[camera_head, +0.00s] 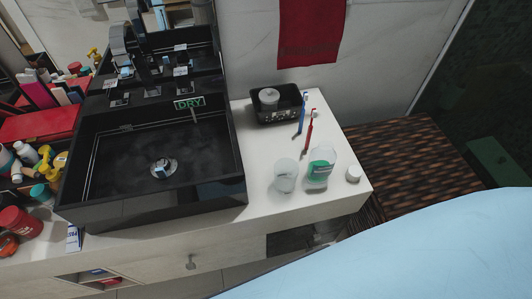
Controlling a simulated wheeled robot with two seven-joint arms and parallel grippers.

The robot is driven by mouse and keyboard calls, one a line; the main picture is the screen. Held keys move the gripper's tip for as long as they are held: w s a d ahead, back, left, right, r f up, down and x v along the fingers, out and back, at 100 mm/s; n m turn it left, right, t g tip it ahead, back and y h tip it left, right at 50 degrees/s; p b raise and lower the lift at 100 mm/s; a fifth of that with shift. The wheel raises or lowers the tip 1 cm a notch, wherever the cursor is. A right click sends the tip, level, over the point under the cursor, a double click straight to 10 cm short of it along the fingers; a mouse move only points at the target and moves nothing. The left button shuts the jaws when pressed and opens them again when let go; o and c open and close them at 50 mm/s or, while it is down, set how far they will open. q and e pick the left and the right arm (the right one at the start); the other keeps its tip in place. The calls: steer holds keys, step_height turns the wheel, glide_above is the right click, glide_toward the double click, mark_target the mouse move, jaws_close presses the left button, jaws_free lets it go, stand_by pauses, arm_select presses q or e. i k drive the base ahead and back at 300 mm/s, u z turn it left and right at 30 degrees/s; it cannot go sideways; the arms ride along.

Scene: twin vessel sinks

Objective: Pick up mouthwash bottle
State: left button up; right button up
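The likely mouthwash bottle (320,168) is a clear container with a green part, on the white counter (265,135) right of the black sink. It stands close to the right of a clear cup (286,176). A small white round item (353,173), perhaps a cap, sits just to its right near the counter's corner. Neither of my grippers is in view.
A blue toothbrush (302,115) and a red toothbrush (309,131) lie behind the bottle. A black tray (276,114) stands farther back. The black sink (75,213) is on the left. An unidentified pale-blue surface (430,245) covers the lower right.

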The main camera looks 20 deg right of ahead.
mark_target(323, 158)
steer(key=u, duration=1.9)
steer(key=k, duration=1.45)
steer(key=z, duration=2.25)
steer(key=i, duration=0.5)
steer(key=u, duration=0.1)
